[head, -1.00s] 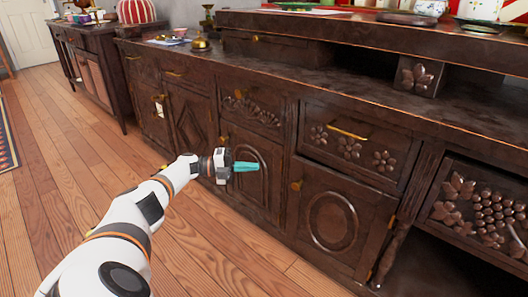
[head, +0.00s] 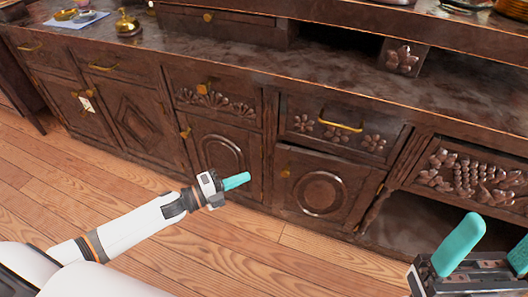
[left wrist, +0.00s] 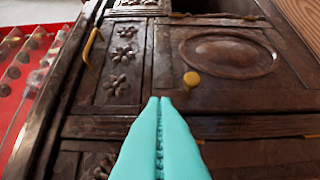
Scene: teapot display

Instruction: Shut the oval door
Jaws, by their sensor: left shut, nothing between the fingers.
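The oval door (head: 345,199) is a dark wooden cabinet door with a raised oval ring and a small brass knob (head: 285,173), below a flower-carved drawer. It also shows in the left wrist view (left wrist: 245,92), with its knob (left wrist: 191,80) just beyond my fingertips. It looks close to its frame; I cannot tell how far it stands ajar. My left gripper (head: 247,177) is shut and empty, left of the door in the head view, apart from the knob. It shows in the left wrist view (left wrist: 160,99). My right gripper (head: 496,233) is open and empty at lower right.
An arched-panel door (head: 223,153) lies left of the oval door. The drawer's brass handle (head: 340,126) sticks out above. A carved panel (head: 474,178) and dark open space are at right. The wooden floor (head: 300,270) in front is clear.

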